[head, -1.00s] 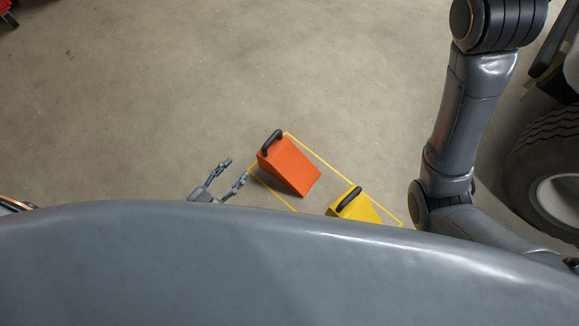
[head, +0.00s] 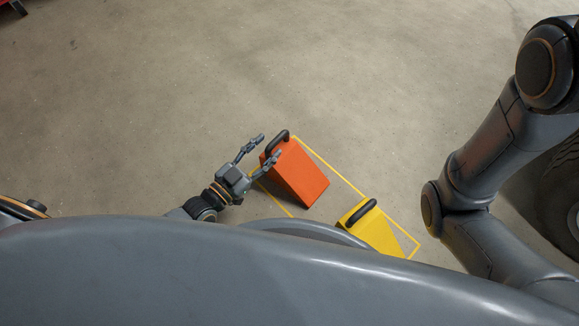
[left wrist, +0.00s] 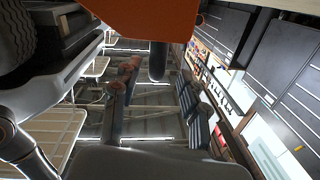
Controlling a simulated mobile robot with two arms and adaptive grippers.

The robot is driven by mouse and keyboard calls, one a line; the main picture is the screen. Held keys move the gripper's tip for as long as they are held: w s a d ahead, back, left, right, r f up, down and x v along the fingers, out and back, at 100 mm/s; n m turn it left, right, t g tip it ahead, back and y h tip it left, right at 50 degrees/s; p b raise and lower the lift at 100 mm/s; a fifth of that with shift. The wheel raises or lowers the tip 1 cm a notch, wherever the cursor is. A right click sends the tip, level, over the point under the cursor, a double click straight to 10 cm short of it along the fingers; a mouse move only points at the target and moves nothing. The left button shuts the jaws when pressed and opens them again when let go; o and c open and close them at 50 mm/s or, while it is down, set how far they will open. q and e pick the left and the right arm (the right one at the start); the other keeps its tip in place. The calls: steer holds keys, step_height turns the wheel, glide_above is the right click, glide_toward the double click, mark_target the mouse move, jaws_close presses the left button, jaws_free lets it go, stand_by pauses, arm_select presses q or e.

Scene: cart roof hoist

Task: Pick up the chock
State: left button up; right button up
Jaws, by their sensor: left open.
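An orange wedge chock (head: 298,175) with a black handle (head: 278,139) stands on the floor inside a yellow outline. A yellow chock (head: 376,230) with a black handle stands to its lower right, partly hidden by my body. My left gripper (head: 266,147) is open and empty at the orange chock's upper left, its fingertips close to the handle. In the left wrist view, the orange chock (left wrist: 140,16) fills the top and its handle (left wrist: 157,62) hangs between the two finger lines. I cannot tell whether anything touches. My right gripper is out of view.
The yellow floor outline (head: 335,170) surrounds the chocks. A dark tyre (head: 560,190) stands at the right edge, behind my right arm. The concrete floor above and left of the chocks is clear. A red object (head: 18,5) shows at the top left corner.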

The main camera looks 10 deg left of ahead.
mark_target(272, 144)
arm_select(q)
steer(key=b+x, duration=0.3)
steer(key=x, duration=0.1)
steer(key=shift+w+d+f, duration=0.1)
steer(key=shift+d+f, duration=0.05)
steer(key=shift+d, duration=0.2)
steer(key=shift+w, duration=0.15)
jaws_close()
